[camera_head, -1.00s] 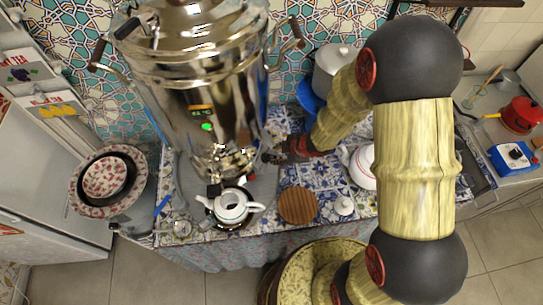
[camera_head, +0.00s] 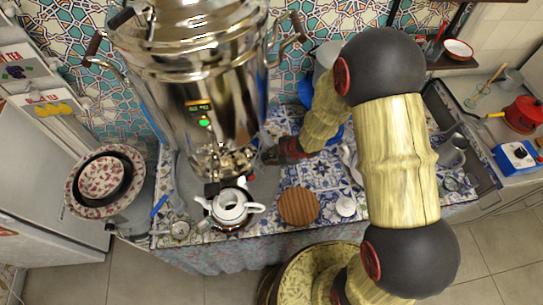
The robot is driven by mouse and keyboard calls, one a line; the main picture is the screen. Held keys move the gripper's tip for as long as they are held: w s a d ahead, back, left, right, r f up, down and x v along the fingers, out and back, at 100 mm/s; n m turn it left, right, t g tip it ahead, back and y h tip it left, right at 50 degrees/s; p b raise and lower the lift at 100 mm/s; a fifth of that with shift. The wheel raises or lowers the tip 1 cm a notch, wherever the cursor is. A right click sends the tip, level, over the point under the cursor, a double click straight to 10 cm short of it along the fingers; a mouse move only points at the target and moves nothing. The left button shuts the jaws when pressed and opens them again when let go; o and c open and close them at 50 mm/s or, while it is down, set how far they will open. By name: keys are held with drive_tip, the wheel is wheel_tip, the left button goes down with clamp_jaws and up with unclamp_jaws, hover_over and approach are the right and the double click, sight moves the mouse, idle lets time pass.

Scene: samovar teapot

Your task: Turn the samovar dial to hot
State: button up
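The large shiny metal samovar (camera_head: 172,95) stands on the tiled counter at the left of the middle. A small label and a lit green light (camera_head: 204,122) show on its front. I cannot clearly make out the dial among the small, reflective parts low on its front. A white teapot (camera_head: 231,206) stands in front of its base. My gripper (camera_head: 269,157) is just right of the samovar's lower body, pointing left towards it. Its dark fingertips are small here, so I cannot tell whether they are open or touching anything.
A round wooden board (camera_head: 298,206) and a small white lidded pot (camera_head: 345,206) are on the counter to the right. Patterned bowls (camera_head: 103,177) stand at the left. A red pot (camera_head: 523,115) and a blue box with a knob (camera_head: 516,157) are far right. My arm hides part of the counter.

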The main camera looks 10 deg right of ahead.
clamp_jaws()
drive_tip(key=p, duration=0.3)
drive_tip(key=shift+r+m, duration=0.25)
drive_tip(key=shift+m, duration=0.05)
drive_tip(key=g+p, duration=0.1)
drive_tip(key=p, duration=0.2)
drive_tip(key=shift+r+m, duration=0.15)
drive_tip(key=shift+m, duration=0.15)
drive_tip(key=m+g+p, duration=0.1)
drive_tip(key=m+p, duration=0.2)
drive_tip(key=p, duration=1.1)
drive_tip(key=shift+w+g, duration=0.15)
drive_tip(key=shift+g, duration=0.25)
drive_tip(key=m+y+p, duration=0.1)
drive_tip(key=m+p, duration=0.1)
drive_tip(key=p, duration=0.4)
drive_tip(key=shift+w+d+m+g, duration=0.1)
drive_tip(key=shift+m+g, duration=0.2)
drive_tip(key=shift+g, duration=0.1)
drive_tip(key=shift+f+m+g+y+p, duration=0.2)
drive_tip(key=shift+m+g+y+p, duration=0.05)
drive_tip(key=shift+m+p, duration=0.45)
drive_tip(key=shift+f+m+g+y+p, duration=0.15)
drive_tip(key=shift+m+g+y+p, duration=0.1)
drive_tip(key=shift+m+p, duration=0.4)
drive_tip(key=shift+w, duration=0.1)
